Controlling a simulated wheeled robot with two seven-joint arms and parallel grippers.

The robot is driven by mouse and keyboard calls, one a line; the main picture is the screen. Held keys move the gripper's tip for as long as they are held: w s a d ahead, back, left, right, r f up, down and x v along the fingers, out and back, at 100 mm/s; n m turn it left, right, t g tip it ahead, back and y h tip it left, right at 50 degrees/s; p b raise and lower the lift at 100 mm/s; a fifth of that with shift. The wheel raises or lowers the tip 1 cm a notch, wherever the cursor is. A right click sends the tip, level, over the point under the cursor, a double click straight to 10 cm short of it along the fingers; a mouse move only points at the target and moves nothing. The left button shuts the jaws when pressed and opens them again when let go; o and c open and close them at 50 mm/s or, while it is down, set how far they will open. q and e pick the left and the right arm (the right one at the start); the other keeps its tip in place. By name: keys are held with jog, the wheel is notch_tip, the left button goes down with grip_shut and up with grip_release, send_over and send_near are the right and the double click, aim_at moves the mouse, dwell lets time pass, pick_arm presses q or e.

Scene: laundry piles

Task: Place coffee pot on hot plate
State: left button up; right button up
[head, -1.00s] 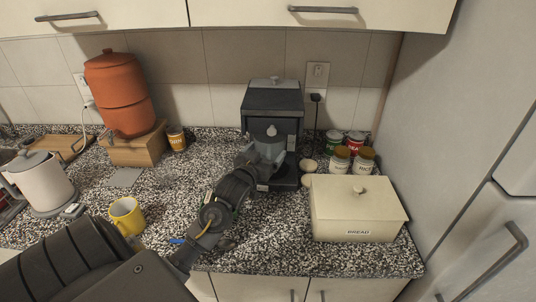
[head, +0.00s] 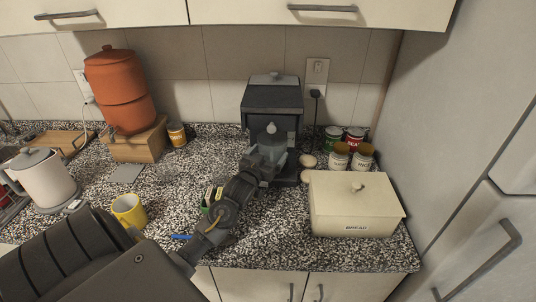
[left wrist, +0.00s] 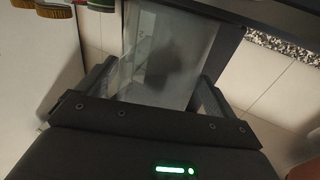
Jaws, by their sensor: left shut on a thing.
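The black coffee maker (head: 273,97) stands against the back wall. The grey, see-through coffee pot (head: 270,138) is upright inside its opening, with a knob on its lid. My left gripper (head: 266,164) is at the front of the pot, shut on it. In the left wrist view the pot's clear wall (left wrist: 165,55) lies between the two fingers (left wrist: 158,88). The dark hot plate base (head: 285,180) shows beside the gripper, partly hidden by it. I cannot tell whether the pot touches the plate. My right gripper is not in view.
A cream bread box (head: 356,206) and several jars (head: 340,158) stand close on the right. A yellow mug (head: 128,212) and a white kettle (head: 44,178) are on the left.

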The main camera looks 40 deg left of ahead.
pick_arm(q)
jog(key=o, duration=1)
jog(key=shift+c, duration=0.2)
jog(key=shift+r, duration=0.1)
jog(key=shift+s, duration=0.3)
jog(key=b+v, duration=0.2)
jog(key=v, duration=0.9)
jog(key=shift+s, duration=0.25)
jog(key=shift+d, duration=0.1)
